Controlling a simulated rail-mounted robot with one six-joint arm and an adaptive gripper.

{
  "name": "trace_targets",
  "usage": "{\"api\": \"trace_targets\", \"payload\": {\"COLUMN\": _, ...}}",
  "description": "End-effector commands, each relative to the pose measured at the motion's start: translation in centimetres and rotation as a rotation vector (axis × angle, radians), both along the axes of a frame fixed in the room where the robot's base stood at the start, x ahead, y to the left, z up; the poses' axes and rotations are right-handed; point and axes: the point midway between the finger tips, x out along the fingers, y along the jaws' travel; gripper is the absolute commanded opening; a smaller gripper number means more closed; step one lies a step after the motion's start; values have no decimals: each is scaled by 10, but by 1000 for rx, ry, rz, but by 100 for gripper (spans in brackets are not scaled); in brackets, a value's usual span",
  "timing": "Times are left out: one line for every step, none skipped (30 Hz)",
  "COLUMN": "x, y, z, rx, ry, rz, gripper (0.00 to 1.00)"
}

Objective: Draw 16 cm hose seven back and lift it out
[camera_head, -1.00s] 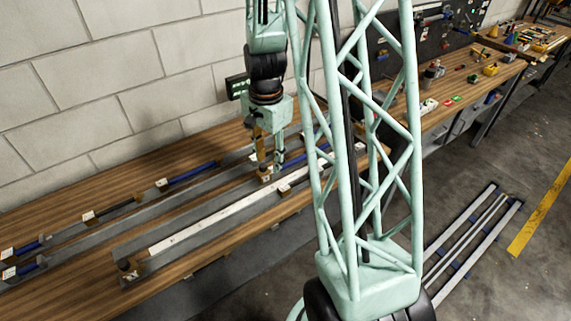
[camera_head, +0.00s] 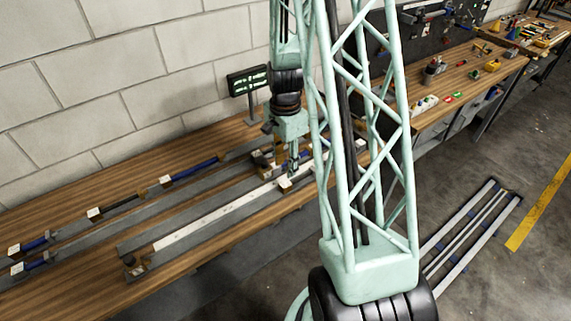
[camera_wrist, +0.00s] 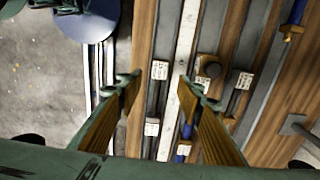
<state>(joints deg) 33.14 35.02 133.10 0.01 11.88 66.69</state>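My gripper (camera_head: 292,163) is above the right part of the bench rails, partly behind my own lattice arm. In the wrist view its two brown-padded fingers (camera_wrist: 158,84) stand apart, with nothing held between them. Below and between them lie the white strip (camera_wrist: 184,50) and a grey rail with white label tags (camera_wrist: 160,70), (camera_wrist: 152,128). A short blue piece (camera_wrist: 187,132) shows beside the right finger. Blue hose lengths lie at the left (camera_head: 37,243) and middle (camera_head: 196,168) in the head view. The tag print is too small to read, so I cannot tell which is hose seven.
A small display (camera_head: 248,82) stands behind the rails near the block wall. A second bench (camera_head: 460,88) with tools is at the right. A rack of rails (camera_head: 470,235) lies on the floor.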

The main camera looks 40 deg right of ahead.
Motion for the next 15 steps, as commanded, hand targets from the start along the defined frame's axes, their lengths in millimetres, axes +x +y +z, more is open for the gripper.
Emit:
{"api": "trace_targets", "payload": {"x": 0, "y": 0, "z": 0, "rx": 0, "ry": 0, "rz": 0, "gripper": 34}}
{"api": "trace_targets", "payload": {"x": 0, "y": 0, "z": 0, "rx": 0, "ry": 0, "rz": 0, "gripper": 34}}
{"api": "trace_targets", "payload": {"x": 0, "y": 0, "z": -1, "rx": 0, "ry": 0, "rz": 0, "gripper": 34}}
{"api": "trace_targets", "payload": {"x": 0, "y": 0, "z": -1, "rx": 0, "ry": 0, "rz": 0, "gripper": 34}}
{"api": "trace_targets", "payload": {"x": 0, "y": 0, "z": -2, "rx": 0, "ry": 0, "rz": 0, "gripper": 34}}
{"api": "trace_targets", "payload": {"x": 0, "y": 0, "z": -2, "rx": 0, "ry": 0, "rz": 1, "gripper": 34}}
{"api": "trace_targets", "payload": {"x": 0, "y": 0, "z": -3, "rx": 0, "ry": 0, "rz": 1, "gripper": 34}}
{"api": "trace_targets", "payload": {"x": 0, "y": 0, "z": -4, "rx": 0, "ry": 1, "rz": 1, "gripper": 34}}
{"api": "trace_targets", "payload": {"x": 0, "y": 0, "z": -6, "rx": 0, "ry": 1, "rz": 1, "gripper": 34}}
{"api": "trace_targets", "payload": {"x": 0, "y": 0, "z": -7, "rx": 0, "ry": 1, "rz": 1, "gripper": 34}}
{"api": "trace_targets", "payload": {"x": 0, "y": 0, "z": -8, "rx": 0, "ry": 1, "rz": 1, "gripper": 34}}
{"api": "trace_targets", "payload": {"x": 0, "y": 0, "z": -10, "rx": 1, "ry": 1, "rz": 1, "gripper": 34}}
{"api": "trace_targets", "payload": {"x": 0, "y": 0, "z": -12, "rx": 1, "ry": 1, "rz": 1, "gripper": 34}}
{"api": "trace_targets", "payload": {"x": 0, "y": 0, "z": -14, "rx": 1, "ry": 1, "rz": 1, "gripper": 34}}
{"api": "trace_targets", "payload": {"x": 0, "y": 0, "z": -16, "rx": 0, "ry": 1, "rz": 1, "gripper": 34}}
